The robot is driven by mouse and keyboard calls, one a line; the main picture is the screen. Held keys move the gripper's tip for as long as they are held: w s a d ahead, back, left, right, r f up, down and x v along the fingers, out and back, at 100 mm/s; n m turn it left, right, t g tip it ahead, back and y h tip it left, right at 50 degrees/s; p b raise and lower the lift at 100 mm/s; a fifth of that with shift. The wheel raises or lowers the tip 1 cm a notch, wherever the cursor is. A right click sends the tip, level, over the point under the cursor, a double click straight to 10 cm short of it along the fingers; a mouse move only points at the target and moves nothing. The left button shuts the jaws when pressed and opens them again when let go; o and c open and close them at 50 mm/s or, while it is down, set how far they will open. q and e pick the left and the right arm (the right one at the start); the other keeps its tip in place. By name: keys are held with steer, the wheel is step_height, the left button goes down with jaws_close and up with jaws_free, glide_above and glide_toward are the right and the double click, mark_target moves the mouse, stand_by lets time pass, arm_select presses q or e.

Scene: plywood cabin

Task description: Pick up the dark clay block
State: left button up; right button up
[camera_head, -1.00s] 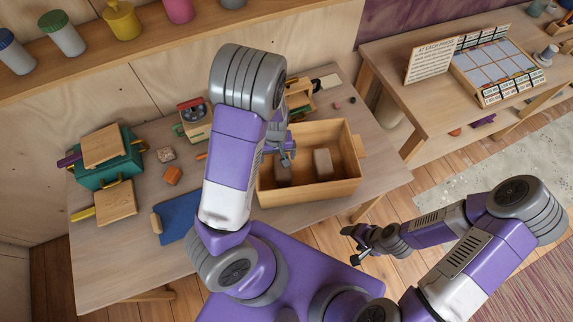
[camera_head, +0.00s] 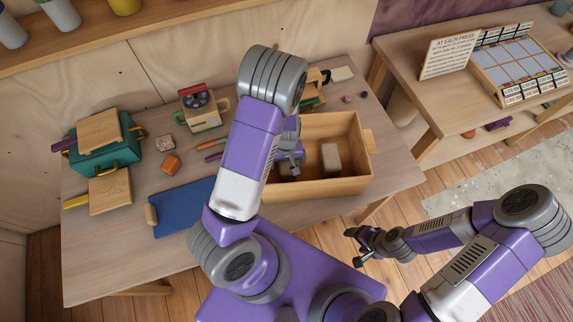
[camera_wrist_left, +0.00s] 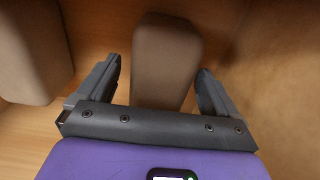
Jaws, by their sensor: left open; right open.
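The dark clay block (camera_head: 284,173) lies in the left part of the wooden box (camera_head: 345,187), partly hidden by my left gripper (camera_head: 291,164). A lighter brown block (camera_head: 331,158) lies to its right in the box. In the left wrist view, a brown block (camera_wrist_left: 167,55), which appears to be the dark one, lies between the spread fingers of my left gripper (camera_wrist_left: 160,88), with gaps on both sides. The other block (camera_wrist_left: 30,55) is at the left edge there. My right gripper (camera_head: 357,247) is open and empty, away from the box.
The box walls (camera_wrist_left: 285,60) stand close around my left gripper. A second table (camera_head: 440,105) stands at the right.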

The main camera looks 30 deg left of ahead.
arm_select(q)
steer(key=shift+a+f, duration=0.1)
steer(key=shift+f, duration=0.75)
steer(key=shift+r, duration=0.1)
steer(key=c, duration=1.7)
